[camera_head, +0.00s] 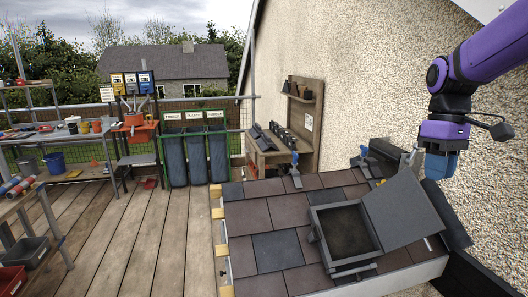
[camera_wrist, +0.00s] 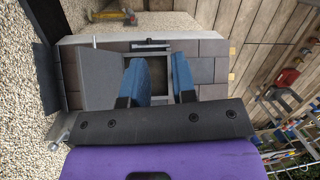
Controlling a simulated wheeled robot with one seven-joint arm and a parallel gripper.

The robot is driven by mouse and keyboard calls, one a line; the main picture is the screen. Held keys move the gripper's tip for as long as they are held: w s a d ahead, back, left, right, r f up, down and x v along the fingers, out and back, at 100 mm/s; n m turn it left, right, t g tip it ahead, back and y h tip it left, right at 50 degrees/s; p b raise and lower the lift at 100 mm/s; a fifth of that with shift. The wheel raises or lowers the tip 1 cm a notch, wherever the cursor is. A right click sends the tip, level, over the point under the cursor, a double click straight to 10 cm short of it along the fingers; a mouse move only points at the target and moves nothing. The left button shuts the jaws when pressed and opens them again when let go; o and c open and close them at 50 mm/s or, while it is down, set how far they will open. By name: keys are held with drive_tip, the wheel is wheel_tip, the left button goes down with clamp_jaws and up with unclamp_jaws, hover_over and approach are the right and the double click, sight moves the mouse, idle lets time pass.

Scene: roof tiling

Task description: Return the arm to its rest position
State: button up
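My gripper (camera_head: 441,166) hangs pointing down at the right of the head view, on the purple arm in front of the pebbled wall. In the wrist view its two blue fingers (camera_wrist: 158,75) are apart with nothing between them. Below it is the tiled roof (camera_head: 277,250), with an open roof hatch (camera_head: 345,232) whose grey lid (camera_head: 405,207) is tilted up towards the right. The hatch also shows between and beyond the fingers in the wrist view (camera_wrist: 188,49). The gripper touches nothing that I can see.
The pebbled wall (camera_head: 350,60) stands close behind my arm. Blue-handled tools (camera_head: 365,160) lie at the roof's upper edge. A wooden shelf bench (camera_head: 282,150), several dark bins (camera_head: 196,155) and a workbench (camera_head: 60,135) stand farther back. The plank deck (camera_head: 150,240) is mostly clear.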

drive_tip(key=s+a+m+t, duration=0.2)
drive_tip(key=s+t, duration=0.1)
drive_tip(key=s, duration=0.6)
drive_tip(key=s+a+r+m+t, duration=0.1)
drive_tip(key=s+a+m+t, duration=0.1)
drive_tip(key=s, duration=0.6)
drive_tip(key=m+t, duration=0.1)
drive_tip(key=t, duration=0.1)
drive_tip(key=shift+s+a+r+t+h, duration=0.3)
drive_tip(key=shift+s+a, duration=0.05)
